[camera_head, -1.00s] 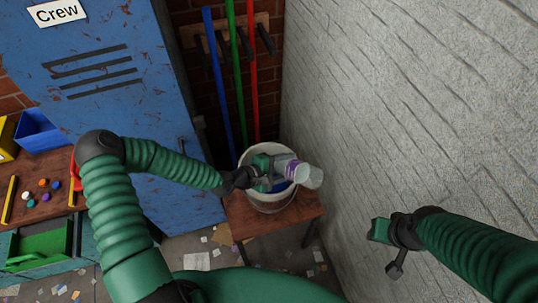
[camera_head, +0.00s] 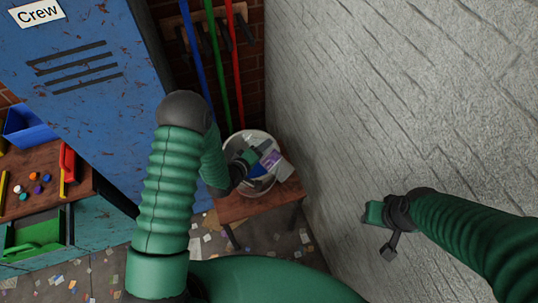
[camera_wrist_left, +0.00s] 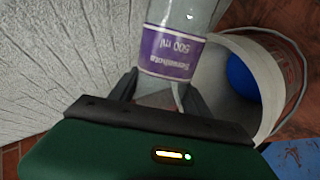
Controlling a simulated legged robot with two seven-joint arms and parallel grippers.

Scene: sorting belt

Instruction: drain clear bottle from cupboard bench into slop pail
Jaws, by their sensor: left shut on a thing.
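The clear bottle (camera_head: 284,170) with a purple label is in my left gripper (camera_head: 252,163), over the white slop pail (camera_head: 231,143) in the head view. It lies tilted across the pail's opening. In the left wrist view the bottle (camera_wrist_left: 190,14) is between the dark fingers of my left gripper (camera_wrist_left: 158,98), its label printing upside down. The pail (camera_wrist_left: 268,70) is to its right there, with something blue inside. I cannot tell the liquid level or whether anything is flowing. My right gripper (camera_head: 376,214) hangs away from the pail, near the wall; its fingers are unclear.
The pail stands on a small wooden bench (camera_head: 232,208) beside the pale wall (camera_head: 390,90). A blue locker (camera_head: 80,110) is left of it, and coloured poles (camera_head: 213,55) hang behind. A wooden bench top (camera_head: 35,178) with small items is far left. Litter covers the floor.

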